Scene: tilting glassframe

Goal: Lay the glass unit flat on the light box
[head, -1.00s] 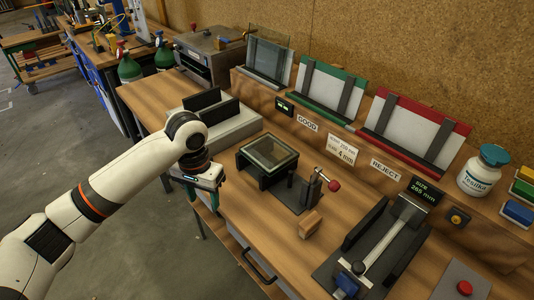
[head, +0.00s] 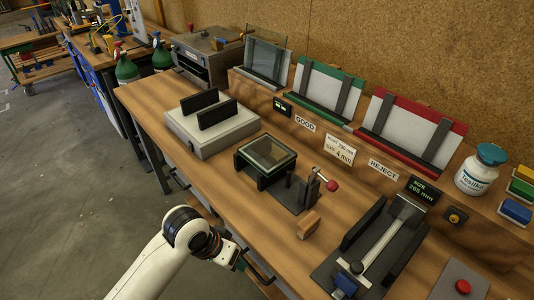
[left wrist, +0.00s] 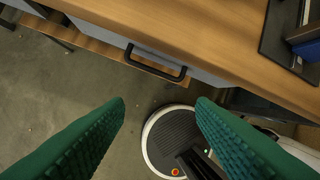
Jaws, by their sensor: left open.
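A dark-framed glass unit (head: 268,152) lies flat on a black stand in the middle of the bench, in the head view. To its left is a pale grey box (head: 190,142) with two upright black slabs on top; it may be the light box, but I cannot tell for certain. My left gripper (head: 240,262) is low at the front edge of the bench, well short of the glass unit. In the left wrist view its green fingers (left wrist: 160,112) are wide apart, with nothing held between them. My right gripper is not in view.
A post with a red knob (head: 331,186) and a wooden block (head: 309,226) stand right of the glass unit. A gauge (head: 385,250) lies further right. Racks, one with clear glass (head: 266,58), line the back. A drawer handle (left wrist: 155,65) sticks out from the bench front.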

